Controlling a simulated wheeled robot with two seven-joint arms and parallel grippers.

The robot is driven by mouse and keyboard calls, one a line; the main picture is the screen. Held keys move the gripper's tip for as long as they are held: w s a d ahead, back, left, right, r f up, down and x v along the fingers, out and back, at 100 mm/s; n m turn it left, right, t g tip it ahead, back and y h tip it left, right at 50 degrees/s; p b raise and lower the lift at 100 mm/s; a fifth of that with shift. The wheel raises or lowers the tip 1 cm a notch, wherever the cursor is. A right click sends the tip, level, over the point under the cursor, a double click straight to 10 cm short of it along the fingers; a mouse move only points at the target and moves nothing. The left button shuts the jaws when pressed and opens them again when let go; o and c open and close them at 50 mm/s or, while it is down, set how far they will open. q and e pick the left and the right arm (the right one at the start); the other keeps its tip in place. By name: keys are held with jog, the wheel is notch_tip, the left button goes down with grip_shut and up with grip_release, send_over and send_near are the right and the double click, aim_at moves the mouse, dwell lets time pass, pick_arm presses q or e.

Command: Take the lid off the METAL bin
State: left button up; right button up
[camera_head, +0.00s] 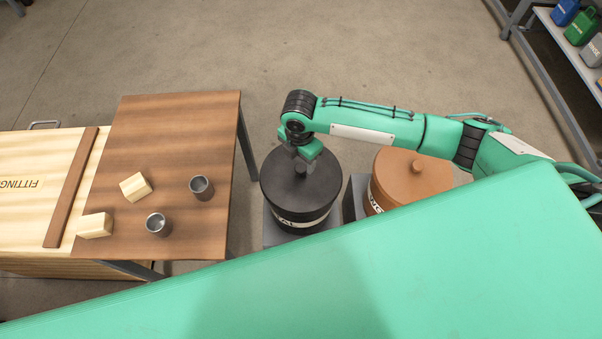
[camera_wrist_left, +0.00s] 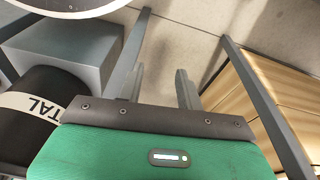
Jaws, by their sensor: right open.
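The METAL bin (camera_head: 296,220) is black and stands upright on a grey block, with a white label partly readable. Its black lid (camera_head: 318,187) with a knob (camera_head: 300,171) sits on top. My right gripper (camera_head: 300,158) is open, right above or at the knob; whether its fingers surround the knob is hidden. In the left wrist view the METAL bin (camera_wrist_left: 38,112) is at the left, its label reading "TAL". My left gripper (camera_wrist_left: 160,72) is open and empty, low beside the bin; it is hidden in the head view.
An orange-brown bin (camera_head: 390,182) with its lid on stands right of the METAL bin. A wooden table (camera_head: 175,120) at the left bears two grey cups and two light wooden blocks. A shelf (camera_head: 560,45) with coloured jugs is top right.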

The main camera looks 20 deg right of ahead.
aim_at(301, 167)
jog(key=shift+d+f, duration=0.15)
jog(key=shift+f, duration=2.65)
jog(key=c, duration=1.1)
